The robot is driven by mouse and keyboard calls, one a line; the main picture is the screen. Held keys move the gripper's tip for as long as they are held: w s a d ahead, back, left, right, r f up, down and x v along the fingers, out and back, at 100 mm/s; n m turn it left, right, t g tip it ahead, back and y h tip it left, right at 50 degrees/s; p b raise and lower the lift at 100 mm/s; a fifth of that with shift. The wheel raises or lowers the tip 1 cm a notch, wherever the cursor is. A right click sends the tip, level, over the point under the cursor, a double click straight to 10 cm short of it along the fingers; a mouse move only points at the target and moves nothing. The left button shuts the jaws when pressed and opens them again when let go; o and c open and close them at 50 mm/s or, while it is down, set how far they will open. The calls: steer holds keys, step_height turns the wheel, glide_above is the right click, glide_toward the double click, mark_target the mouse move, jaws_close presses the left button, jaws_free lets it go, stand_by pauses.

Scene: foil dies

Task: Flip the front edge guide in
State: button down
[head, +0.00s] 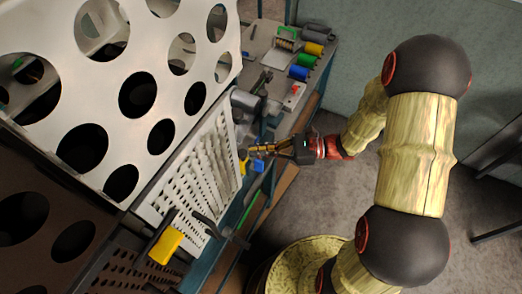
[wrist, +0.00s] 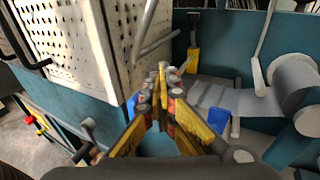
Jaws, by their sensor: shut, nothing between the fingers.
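My gripper (head: 254,149) reaches left beside the machine's side; its yellow-and-grey fingers are shut and empty, with the tips together in the wrist view (wrist: 162,72). A blue tab (head: 258,166) shows just below the fingers in the head view. In the wrist view a blue tab (wrist: 222,118) lies right of the fingers, and a smaller blue piece (wrist: 131,105) shows left of them, partly hidden. A yellow-ended lever (wrist: 193,60) stands beyond the fingertips. I cannot tell for certain which part is the front edge guide.
A white perforated guard (head: 190,165) stands close left of my gripper. A foil roll (wrist: 292,85) with its web is at the right in the wrist view. A yellow-handled lever (head: 166,246) is at lower left. A bench (head: 275,75) holds coloured spools. Grey floor is open at right.

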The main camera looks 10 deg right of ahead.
steer(key=w+a+p, duration=0.1)
steer(key=w+a, duration=0.2)
steer(key=a, duration=0.1)
steer(key=shift+w+a+p, duration=0.3)
steer(key=shift+w+p, duration=0.05)
steer(key=shift+p, duration=0.05)
steer(key=shift+d, duration=0.1)
steer(key=p+v, duration=0.2)
steer(key=v, duration=1.2)
steer(key=shift+f, duration=0.1)
